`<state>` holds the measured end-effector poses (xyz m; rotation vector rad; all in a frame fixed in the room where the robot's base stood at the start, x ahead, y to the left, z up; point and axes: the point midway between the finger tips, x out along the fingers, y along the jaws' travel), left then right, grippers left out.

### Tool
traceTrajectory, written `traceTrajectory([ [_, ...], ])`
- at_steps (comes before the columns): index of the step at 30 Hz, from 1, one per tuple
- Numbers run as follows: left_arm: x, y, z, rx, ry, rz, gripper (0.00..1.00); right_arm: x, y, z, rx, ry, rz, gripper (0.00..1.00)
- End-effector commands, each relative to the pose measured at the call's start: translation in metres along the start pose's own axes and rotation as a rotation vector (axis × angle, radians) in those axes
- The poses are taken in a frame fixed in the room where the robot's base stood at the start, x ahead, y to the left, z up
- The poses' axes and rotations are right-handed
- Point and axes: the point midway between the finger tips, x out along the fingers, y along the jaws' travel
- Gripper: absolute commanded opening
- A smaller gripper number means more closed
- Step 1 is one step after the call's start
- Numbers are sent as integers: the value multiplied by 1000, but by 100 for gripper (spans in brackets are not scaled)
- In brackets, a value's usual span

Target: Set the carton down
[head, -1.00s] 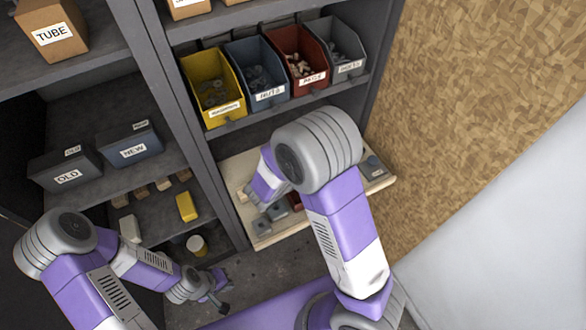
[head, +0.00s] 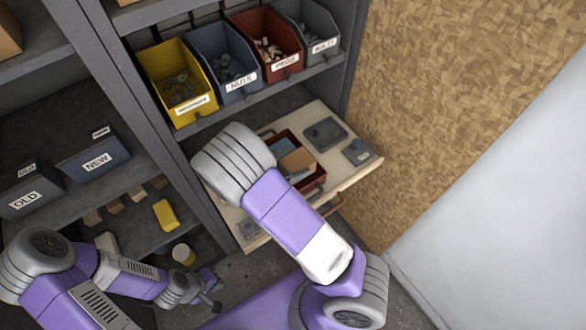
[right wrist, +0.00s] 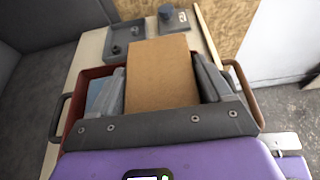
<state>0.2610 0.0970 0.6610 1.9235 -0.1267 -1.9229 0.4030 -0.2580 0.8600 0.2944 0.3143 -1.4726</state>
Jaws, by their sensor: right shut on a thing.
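The brown carton (right wrist: 160,75) is between the fingers of my right gripper (right wrist: 162,92) in the right wrist view. The gripper is shut on it. The carton (head: 298,160) also shows in the head view, over or inside a red tray (head: 317,180) on the pale pull-out shelf. The tray (right wrist: 84,76), with a handle at each side, surrounds the carton and fingers in the wrist view. The carton's underside is hidden, so I cannot tell whether it touches the tray floor. My left gripper (head: 212,292) is low at the left, away from the tray; its jaw opening is unclear.
A flat blue thing (right wrist: 103,95) lies in the tray. Grey fixtures (head: 326,133) sit on the shelf (head: 350,178) behind and right of the tray. Yellow (head: 185,95), blue, red and grey bins stand above. The plywood wall (head: 440,100) rises at the right.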

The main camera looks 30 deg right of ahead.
Motion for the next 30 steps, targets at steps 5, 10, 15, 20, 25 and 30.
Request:
traceTrajectory([
  [5, 9, -3, 0, 0, 0, 0, 0, 10, 0, -23, -2, -1, 0, 39],
  [10, 8, -3, 0, 0, 0, 0, 0, 9, 0, -22, 0, 0, 0, 39],
  [15, 10, -4, 0, 0, 0, 0, 0, 10, 0, -25, -1, -1, 0, 39],
  [20, 12, -4, -1, 0, 0, 0, 0, 12, 0, -30, -1, 0, 0, 39],
  [25, 14, -5, -1, 0, 0, 0, 0, 14, 0, -33, -1, 0, 1, 39],
  [30, 13, -5, -1, 0, 0, 0, 0, 14, 0, -33, -1, 1, 1, 94],
])
